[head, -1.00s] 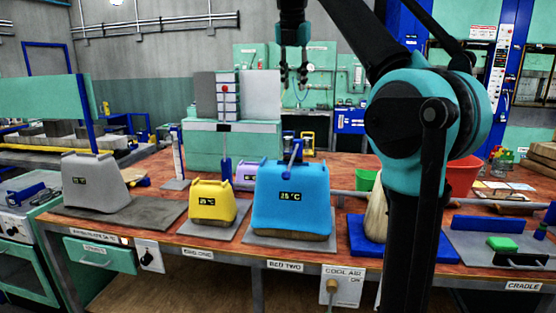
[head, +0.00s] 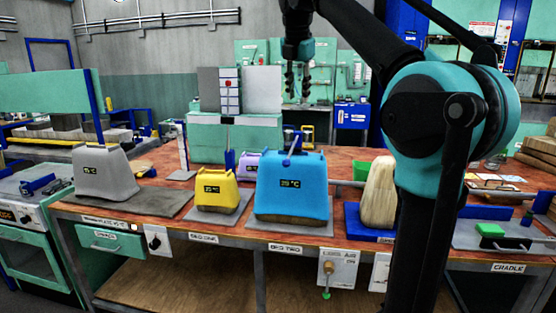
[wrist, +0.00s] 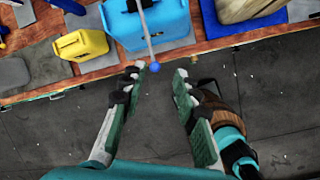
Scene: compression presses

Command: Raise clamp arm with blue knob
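The clamp arm is a thin grey rod (wrist: 147,35) with a round blue knob (wrist: 155,67) at its end. It reaches out over the front of the blue press block (wrist: 120,25), labelled BED TWO. In the head view the knob (head: 286,162) shows at the top front of the blue block (head: 291,190), with the rod pointing mostly toward the camera. My gripper (wrist: 158,76) is open and empty. In the wrist view the knob appears between its fingertips; whether they touch it cannot be told. In the head view my gripper (head: 299,82) hangs above the blue block.
A tan sack-like form (head: 379,194) stands to the right. Open floor (wrist: 80,130) lies before the bench.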

